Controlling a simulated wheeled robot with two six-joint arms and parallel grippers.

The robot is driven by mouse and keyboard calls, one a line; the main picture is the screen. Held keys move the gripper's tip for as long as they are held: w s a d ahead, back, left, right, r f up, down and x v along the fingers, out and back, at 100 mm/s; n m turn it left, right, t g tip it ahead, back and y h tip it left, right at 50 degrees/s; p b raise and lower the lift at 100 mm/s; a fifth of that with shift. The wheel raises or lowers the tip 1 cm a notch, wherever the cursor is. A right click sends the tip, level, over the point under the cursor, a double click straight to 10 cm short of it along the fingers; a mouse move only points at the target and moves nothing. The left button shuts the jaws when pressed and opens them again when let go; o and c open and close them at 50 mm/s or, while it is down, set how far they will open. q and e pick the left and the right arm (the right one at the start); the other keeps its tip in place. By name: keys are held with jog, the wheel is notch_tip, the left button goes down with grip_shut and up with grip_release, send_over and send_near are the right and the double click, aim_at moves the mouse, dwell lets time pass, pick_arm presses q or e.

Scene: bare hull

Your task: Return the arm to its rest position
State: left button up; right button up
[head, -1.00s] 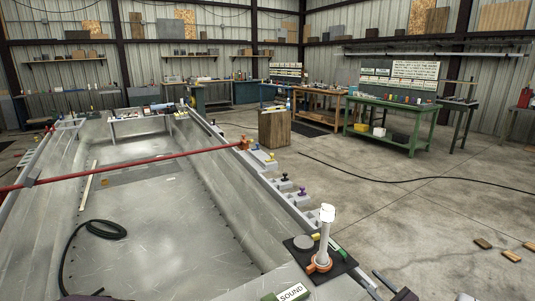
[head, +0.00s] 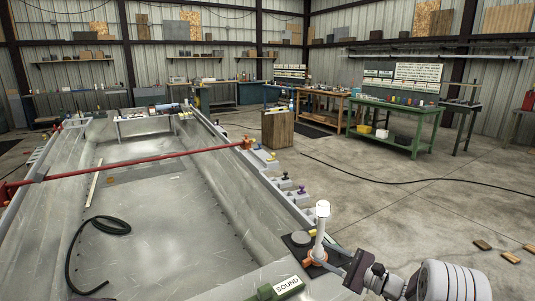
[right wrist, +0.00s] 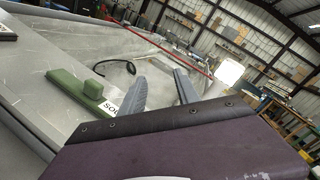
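My right arm comes in from the lower right in the head view, with a white, banded round link and a dark wrist. My right gripper (head: 338,265) points left, close by the foot of a white upright cylinder (head: 322,228) with an orange collar. I cannot tell from this view whether they touch. In the right wrist view the two grey fingers (right wrist: 162,92) stand apart with nothing between them. The white cylinder (right wrist: 228,74) shows to the right of the fingers there. My left gripper is not in view.
A green block with a SOUND label (head: 275,290) lies on the hull's near edge, left of the gripper. A red bar (head: 130,161) spans the grey hull (head: 160,225). A black hose (head: 80,240) lies inside. Open concrete floor (head: 400,225) lies to the right.

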jog(key=s+a+n+g+h, duration=0.2)
jog(key=s+a+n+g, duration=0.7)
jog(key=s+a, duration=0.65)
jog(key=s+d+f+n+g+h, duration=0.2)
jog(key=s+d+f+n+h, duration=0.15)
jog(key=s, duration=0.35)
jog(key=s+d+f+n+g+h, duration=0.2)
jog(key=s+d+f+h, duration=0.15)
jog(key=s, duration=0.35)
jog(key=d+f+n+t+h, duration=0.2)
jog(key=d+f+n+h, duration=0.2)
jog(key=d, duration=0.5)
notch_tip(320, 180, up, 20)
jog(key=p, duration=1.9)
jog(key=shift+w+a+f+m, duration=0.15)
jog(key=shift+a+f+m, duration=0.1)
jog(key=shift+m, duration=0.1)
